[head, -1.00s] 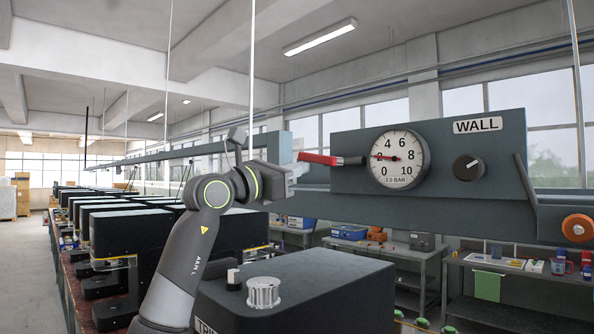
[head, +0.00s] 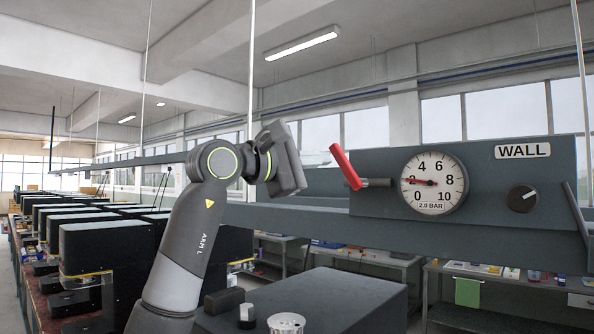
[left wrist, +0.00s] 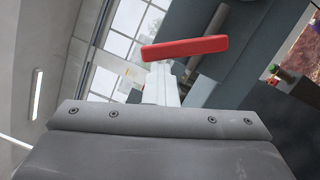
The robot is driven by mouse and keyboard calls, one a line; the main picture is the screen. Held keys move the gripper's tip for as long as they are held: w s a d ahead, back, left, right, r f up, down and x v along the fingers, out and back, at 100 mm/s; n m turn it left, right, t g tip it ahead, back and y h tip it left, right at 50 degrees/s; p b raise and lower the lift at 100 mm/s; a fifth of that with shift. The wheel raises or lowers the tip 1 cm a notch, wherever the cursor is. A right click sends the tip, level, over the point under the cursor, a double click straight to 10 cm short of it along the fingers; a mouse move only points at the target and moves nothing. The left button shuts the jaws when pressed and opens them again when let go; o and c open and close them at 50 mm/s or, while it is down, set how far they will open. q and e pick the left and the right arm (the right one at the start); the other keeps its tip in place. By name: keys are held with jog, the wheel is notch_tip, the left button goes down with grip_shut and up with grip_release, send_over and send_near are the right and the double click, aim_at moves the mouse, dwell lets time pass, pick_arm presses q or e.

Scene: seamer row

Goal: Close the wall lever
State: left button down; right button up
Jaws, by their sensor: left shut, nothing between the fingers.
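The wall lever has a red handle (head: 345,167) on a grey pipe stub at the left end of the WALL panel (head: 500,180). The handle slants steeply, its upper end leaning left. In the left wrist view the red handle (left wrist: 185,48) lies across the picture just beyond my fingers. My left gripper (left wrist: 161,82) is shut and empty, its pale fingers together. In the head view its dark body (head: 284,158) is left of the handle with a visible gap; its fingers are hidden there. Whether the fingertips touch the handle cannot be told. My right gripper is not in view.
The panel carries a round gauge (head: 433,181), its needle near 2, and a black knob (head: 523,199). A grey beam runs along below the panel. A dark machine box (head: 345,295) stands low in front. Benches line the wall behind.

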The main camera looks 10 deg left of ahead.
pick_arm(q)
jog(key=shift+s+d+r+m, duration=0.45)
jog(key=shift+d+r+m, duration=0.3)
jog(key=shift+m, duration=0.35)
jog(key=shift+s+d+m+g, duration=0.1)
jog(key=shift+d+m+g, duration=0.1)
jog(key=shift+m+g, duration=0.1)
jog(key=shift+s+d+r, duration=0.1)
jog(key=shift+s+d, duration=0.1)
jog(key=shift+d, duration=0.05)
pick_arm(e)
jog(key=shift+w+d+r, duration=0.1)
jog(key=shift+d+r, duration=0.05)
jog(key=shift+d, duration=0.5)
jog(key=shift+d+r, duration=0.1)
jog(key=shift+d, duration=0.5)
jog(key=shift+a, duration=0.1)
pick_arm(q)
jog(key=shift+d+r, duration=0.1)
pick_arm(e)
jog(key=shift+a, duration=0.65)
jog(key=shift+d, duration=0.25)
